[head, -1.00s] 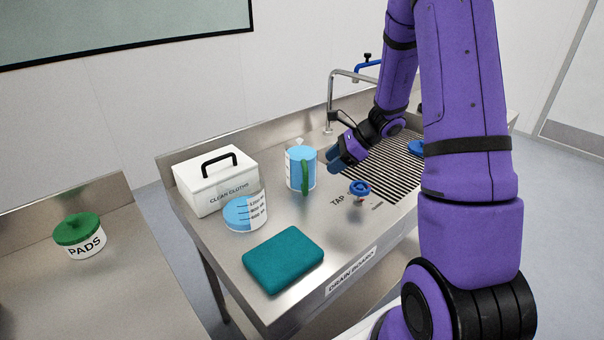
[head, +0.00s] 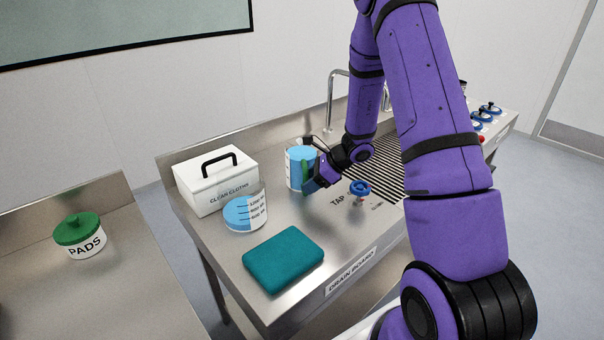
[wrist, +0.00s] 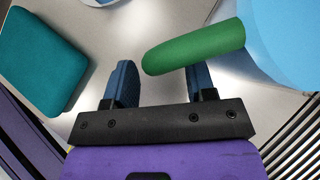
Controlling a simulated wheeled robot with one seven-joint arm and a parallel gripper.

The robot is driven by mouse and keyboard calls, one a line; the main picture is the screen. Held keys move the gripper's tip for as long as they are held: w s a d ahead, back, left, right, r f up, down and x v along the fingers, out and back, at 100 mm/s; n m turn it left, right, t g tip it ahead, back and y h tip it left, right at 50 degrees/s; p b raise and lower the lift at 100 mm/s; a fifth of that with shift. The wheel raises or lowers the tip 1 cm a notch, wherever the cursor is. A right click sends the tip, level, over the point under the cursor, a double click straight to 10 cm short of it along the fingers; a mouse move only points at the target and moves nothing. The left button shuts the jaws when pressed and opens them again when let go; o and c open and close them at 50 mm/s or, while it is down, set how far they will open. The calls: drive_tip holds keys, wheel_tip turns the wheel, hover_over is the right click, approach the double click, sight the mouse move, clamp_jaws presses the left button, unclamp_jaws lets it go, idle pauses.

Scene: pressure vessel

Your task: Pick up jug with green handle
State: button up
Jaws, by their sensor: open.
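In the head view my gripper (head: 312,180) is beside the jug's handle side and partly hides the handle.
A teal folded cloth (head: 284,260) lies in front. A blue-handled tap valve (head: 359,188) stands close right of my gripper. Bare steel lies between cloth and jug.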

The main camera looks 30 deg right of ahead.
drive_tip(key=shift+w+a+f, duration=0.25)
drive_tip(key=shift+a+f, duration=0.1)
drive_tip(key=shift+f, duration=0.1)
clamp_jaws()
drive_tip(key=shift+r, duration=0.15)
